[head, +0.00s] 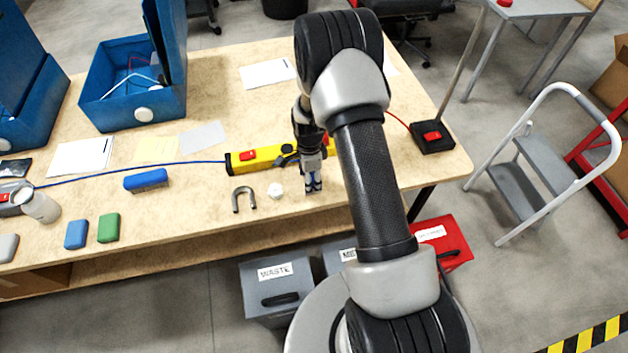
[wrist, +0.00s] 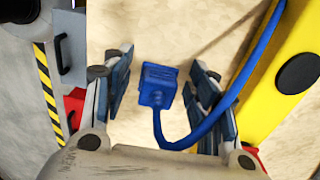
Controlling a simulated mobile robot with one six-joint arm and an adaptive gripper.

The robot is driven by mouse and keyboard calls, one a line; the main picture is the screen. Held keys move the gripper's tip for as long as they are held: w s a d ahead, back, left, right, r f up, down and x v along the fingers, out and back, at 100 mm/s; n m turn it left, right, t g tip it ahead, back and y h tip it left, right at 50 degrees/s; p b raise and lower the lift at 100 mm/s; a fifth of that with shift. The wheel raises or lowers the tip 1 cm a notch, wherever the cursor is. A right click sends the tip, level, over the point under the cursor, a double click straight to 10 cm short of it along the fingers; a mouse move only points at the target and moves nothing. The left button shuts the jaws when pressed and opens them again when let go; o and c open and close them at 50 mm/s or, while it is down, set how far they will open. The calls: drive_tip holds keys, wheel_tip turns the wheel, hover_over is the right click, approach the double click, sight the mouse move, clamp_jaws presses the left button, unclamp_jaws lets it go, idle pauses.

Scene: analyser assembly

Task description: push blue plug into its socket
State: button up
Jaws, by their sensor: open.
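The blue plug (wrist: 158,86) shows in the wrist view between the two spread fingers of my gripper (wrist: 160,92), with a gap on both sides. A blue cable runs from the plug, curves below it and rises to the upper right, passing the right finger. In the head view my gripper (head: 313,185) points down near the table's front edge; the plug cannot be told apart there. A yellow power strip (head: 262,159) lies just behind my gripper and also shows in the wrist view (wrist: 295,38), with a black round spot on it. Which socket is the plug's cannot be told.
A grey magnet (head: 243,199) and a small white lump (head: 276,190) lie left of my gripper. A blue block (head: 146,180) lies farther left. A black base with a red button (head: 433,137) stands at the right. Grey and red bins stand below the table edge.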

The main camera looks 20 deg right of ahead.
drive_tip(key=shift+c, duration=0.5)
drive_tip(key=c, duration=1)
drive_tip(key=shift+r, duration=0.15)
wheel_tip(320, 180, up, 20)
drive_tip(key=p, duration=0.4)
drive_tip(key=shift+p, duration=0.4)
